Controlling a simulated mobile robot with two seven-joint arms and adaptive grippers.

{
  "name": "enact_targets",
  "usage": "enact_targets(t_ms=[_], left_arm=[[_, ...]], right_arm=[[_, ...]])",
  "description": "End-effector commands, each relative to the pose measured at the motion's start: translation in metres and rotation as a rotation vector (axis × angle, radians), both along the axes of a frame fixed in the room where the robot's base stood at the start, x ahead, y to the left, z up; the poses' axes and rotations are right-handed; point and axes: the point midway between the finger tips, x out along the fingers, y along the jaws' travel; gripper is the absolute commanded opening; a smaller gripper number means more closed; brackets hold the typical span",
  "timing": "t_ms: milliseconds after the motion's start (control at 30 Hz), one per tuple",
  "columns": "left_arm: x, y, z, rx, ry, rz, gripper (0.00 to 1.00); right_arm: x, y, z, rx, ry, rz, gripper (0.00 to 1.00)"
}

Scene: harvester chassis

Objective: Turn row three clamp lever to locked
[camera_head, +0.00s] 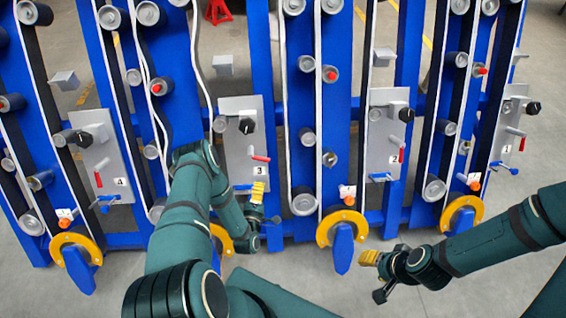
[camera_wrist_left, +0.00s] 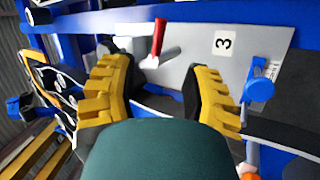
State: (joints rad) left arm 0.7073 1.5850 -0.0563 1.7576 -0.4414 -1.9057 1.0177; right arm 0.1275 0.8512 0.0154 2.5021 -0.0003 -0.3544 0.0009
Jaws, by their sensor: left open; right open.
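The row three panel (camera_head: 237,165) is a grey plate labelled 3, also in the left wrist view (camera_wrist_left: 190,68). It carries a red-handled lever (camera_head: 261,158), lying nearly sideways in the head view. This lever (camera_wrist_left: 159,40) shows beyond my fingers in the left wrist view. A blue handle (camera_head: 243,187) sits lower on the panel, and a black knob (camera_head: 247,126) higher up. I cannot read a locked mark. My left gripper (camera_head: 258,190) is open and empty, just below the red lever in the picture. My right gripper (camera_head: 370,258) is open and empty, away from the panels.
Similar panels labelled 4 (camera_head: 105,150), 2 (camera_head: 380,150) and 1 (camera_head: 507,110) stand on blue frames with rollers and white belts. Their red levers point differently. Yellow curved guards (camera_head: 342,217) stick out in front. Grey floor is free near my right gripper.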

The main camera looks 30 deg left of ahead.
Motion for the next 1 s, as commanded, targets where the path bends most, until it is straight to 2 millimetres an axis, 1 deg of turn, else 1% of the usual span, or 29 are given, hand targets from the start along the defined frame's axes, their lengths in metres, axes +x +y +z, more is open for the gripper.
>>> enact_targets(t_ms=[167, 500, 700, 833, 1000], left_arm=[[0.017, 0.006, 0.001, 0.002, -0.008, 0.001, 0.48], [0.079, 0.025, 0.003, 0.002, -0.007, 0.002, 0.48], [0.111, 0.035, 0.004, 0.003, -0.006, 0.001, 0.48], [0.123, 0.039, 0.004, 0.002, -0.004, 0.000, 0.48], [0.130, 0.041, 0.005, 0.002, -0.003, 0.000, 0.48]], right_arm=[[0.001, 0.000, -0.003, 0.000, -0.003, 0.001, 0.47], [0.003, 0.000, -0.017, -0.001, -0.008, -0.001, 0.47], [0.005, -0.001, -0.024, -0.002, -0.012, -0.002, 0.47], [0.005, -0.001, -0.026, -0.003, -0.013, -0.003, 0.47], [0.006, -0.001, -0.027, -0.003, -0.014, -0.003, 0.47]])
